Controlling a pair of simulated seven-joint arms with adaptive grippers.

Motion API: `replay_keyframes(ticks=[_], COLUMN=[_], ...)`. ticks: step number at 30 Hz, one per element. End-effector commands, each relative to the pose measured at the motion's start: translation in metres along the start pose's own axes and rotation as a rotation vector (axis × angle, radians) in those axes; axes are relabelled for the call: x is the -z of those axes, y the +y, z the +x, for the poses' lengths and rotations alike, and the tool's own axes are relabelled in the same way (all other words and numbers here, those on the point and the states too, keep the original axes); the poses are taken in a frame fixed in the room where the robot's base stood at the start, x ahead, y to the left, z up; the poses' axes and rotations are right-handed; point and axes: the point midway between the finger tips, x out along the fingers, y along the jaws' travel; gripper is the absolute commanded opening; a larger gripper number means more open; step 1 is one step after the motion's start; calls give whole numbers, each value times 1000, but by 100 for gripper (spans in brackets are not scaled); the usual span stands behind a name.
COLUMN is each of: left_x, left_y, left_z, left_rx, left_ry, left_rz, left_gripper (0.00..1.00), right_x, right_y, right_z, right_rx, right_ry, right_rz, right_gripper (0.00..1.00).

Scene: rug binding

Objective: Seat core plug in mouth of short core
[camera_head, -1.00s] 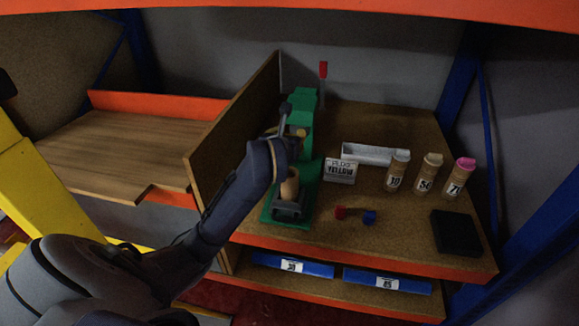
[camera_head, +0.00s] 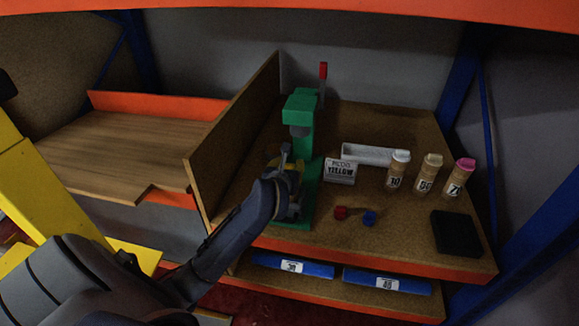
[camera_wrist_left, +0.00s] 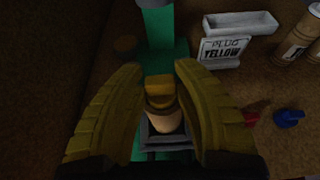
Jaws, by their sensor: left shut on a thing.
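The short core (camera_wrist_left: 168,122), a tan tube, stands in a dark holder on the base of a green press (camera_head: 304,150). The yellow core plug (camera_wrist_left: 160,92) is between the fingers of my left gripper (camera_wrist_left: 158,76), lined up over the core's mouth. The plug's lower end meets or overlaps the mouth in the left wrist view; I cannot tell how deep it is. In the head view my left gripper (camera_head: 288,164) is over the press base, in front of the green column, and hides most of the core. My right gripper is not in view.
A white tray (camera_head: 375,153) and a "PLUG YELLOW" sign (camera_head: 340,171) stand right of the press. Capped tubes (camera_head: 430,174) line the right. A red and blue piece (camera_head: 369,218) and a black pad (camera_head: 457,232) lie nearer. A tall wooden panel (camera_head: 235,140) stands left.

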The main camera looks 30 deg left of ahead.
Motion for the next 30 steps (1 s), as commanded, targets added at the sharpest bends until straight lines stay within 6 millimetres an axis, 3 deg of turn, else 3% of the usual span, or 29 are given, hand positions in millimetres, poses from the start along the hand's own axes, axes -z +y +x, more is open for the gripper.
replay_keyframes(ticks=[26, 27, 30], left_x=[16, 17, 19], left_y=[0, 0, 0], left_z=[6, 6, 6], left_rx=[-1, -1, 0], left_ry=[12, 15, 19], left_rz=[0, 0, 0], left_gripper=[3, 38, 49], right_x=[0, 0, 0], right_y=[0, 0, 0], right_z=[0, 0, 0], right_rx=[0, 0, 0], right_ry=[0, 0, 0], right_rz=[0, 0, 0], right_gripper=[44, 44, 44])
